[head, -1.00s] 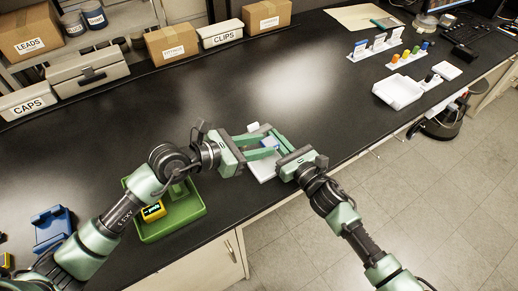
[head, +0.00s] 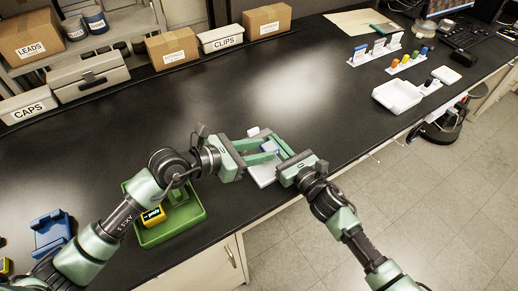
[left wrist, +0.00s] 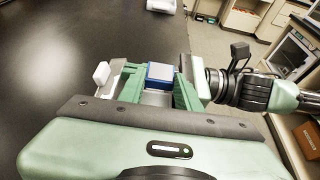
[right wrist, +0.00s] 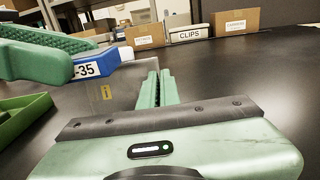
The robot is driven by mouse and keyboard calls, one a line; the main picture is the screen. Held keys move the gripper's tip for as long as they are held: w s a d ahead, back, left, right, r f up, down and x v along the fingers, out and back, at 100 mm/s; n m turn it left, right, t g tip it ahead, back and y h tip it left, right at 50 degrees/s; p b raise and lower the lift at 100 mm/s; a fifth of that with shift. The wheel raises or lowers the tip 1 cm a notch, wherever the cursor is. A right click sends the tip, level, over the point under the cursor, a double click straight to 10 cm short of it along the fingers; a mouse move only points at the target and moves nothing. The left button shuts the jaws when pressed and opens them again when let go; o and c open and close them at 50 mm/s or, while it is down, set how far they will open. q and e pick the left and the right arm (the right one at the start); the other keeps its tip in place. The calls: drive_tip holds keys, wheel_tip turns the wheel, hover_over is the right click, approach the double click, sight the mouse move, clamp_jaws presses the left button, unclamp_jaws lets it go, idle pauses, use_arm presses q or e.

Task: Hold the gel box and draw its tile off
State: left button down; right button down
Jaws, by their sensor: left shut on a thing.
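My left gripper (left wrist: 157,88) is shut on the blue gel box (left wrist: 159,72), with one finger on each side of it. The box also shows between the arms in the head view (head: 269,148). In the right wrist view its white label, partly hidden by a left finger, ends in "-35" (right wrist: 86,70). A flat grey plate, seemingly the tile (right wrist: 105,100), with a small yellow mark, reaches from below the box toward my right gripper. My right gripper (right wrist: 158,88) has its fingers close together beside the plate's edge; whether they pinch it is unclear.
A green tray (head: 196,214) holding a yellow device (head: 153,215) is to the left, with a blue holder (head: 48,232) beyond. A white tray (head: 397,95) is at right. The middle counter is clear.

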drive_tip(key=c, duration=1.6)
unclamp_jaws()
